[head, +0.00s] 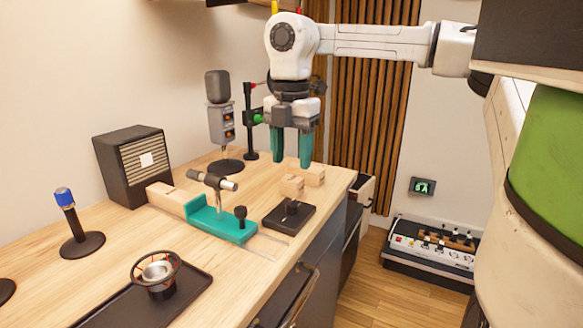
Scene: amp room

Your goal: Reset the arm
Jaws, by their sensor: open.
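My gripper (291,162) hangs from my white arm at the upper middle of the head view. Its teal fingers point down and stand apart, with nothing visible between them. It is above the far end of the wooden worktop (120,255). Small wooden blocks (292,185) sit on the worktop just below and beside the fingertips. I cannot tell the exact gap between fingertips and blocks.
A teal fixture (222,224) with a metal post and a black knobbed plate (288,217) stand mid-worktop. A speaker box (135,165), a grey microphone-like stand (221,120) and a blue-topped post (72,222) stand further left. A control unit (430,250) is on the floor at right.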

